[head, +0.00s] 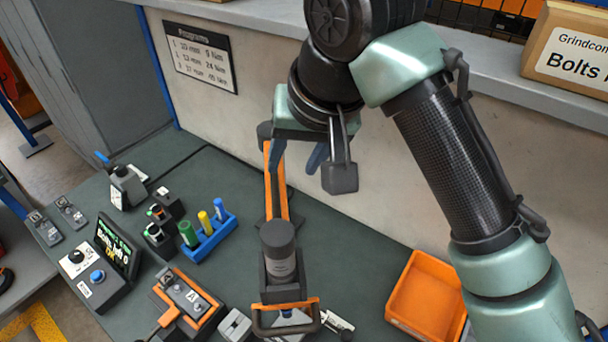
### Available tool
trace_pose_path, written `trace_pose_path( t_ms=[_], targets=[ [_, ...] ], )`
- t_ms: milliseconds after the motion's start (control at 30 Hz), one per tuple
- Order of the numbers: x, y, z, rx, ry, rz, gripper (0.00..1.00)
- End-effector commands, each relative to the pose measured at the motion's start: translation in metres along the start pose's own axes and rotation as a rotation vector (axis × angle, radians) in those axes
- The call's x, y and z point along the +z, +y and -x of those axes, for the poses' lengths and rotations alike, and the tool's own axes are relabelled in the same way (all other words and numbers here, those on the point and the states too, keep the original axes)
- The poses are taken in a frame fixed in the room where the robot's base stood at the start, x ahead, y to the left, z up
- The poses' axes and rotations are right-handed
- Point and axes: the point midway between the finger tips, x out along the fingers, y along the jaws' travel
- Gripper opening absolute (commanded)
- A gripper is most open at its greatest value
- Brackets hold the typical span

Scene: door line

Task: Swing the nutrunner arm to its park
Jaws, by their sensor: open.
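The nutrunner arm shows as an orange bar (276,190) running from the back of the bench toward the front. At its front end is a dark grey cylindrical tool (279,257) with an orange and black handle frame (285,306) below. My gripper (299,160) is open, with two blue fingers pointing down, above the back part of the orange bar. The left finger overlaps the bar in the picture; I cannot tell whether they touch. The bar's back end is partly hidden by my gripper. I cannot make out a marked park.
An orange bin (427,298) stands at the right. A blue rack (209,238) with coloured sockets, a control box with screen (117,246) and an orange-edged fixture (187,299) stand on the left. A wall with a shelf (480,85) closes the back. The bench's back left is mostly clear.

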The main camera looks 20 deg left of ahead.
Motion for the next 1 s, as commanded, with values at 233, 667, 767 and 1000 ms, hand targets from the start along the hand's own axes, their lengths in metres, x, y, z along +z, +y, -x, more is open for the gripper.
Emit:
trace_pose_path(
  t_ms=[233, 667, 767, 1000],
  targets=[
    [0.0, -0.001, -0.046, -0.002, -0.001, -0.001, 0.5],
    [-0.001, -0.001, -0.114, -0.002, 0.004, 0.003, 0.5],
    [-0.001, -0.001, -0.118, -0.001, 0.004, 0.004, 0.5],
    [-0.001, -0.001, -0.12, -0.002, 0.005, 0.004, 0.5]
  ],
)
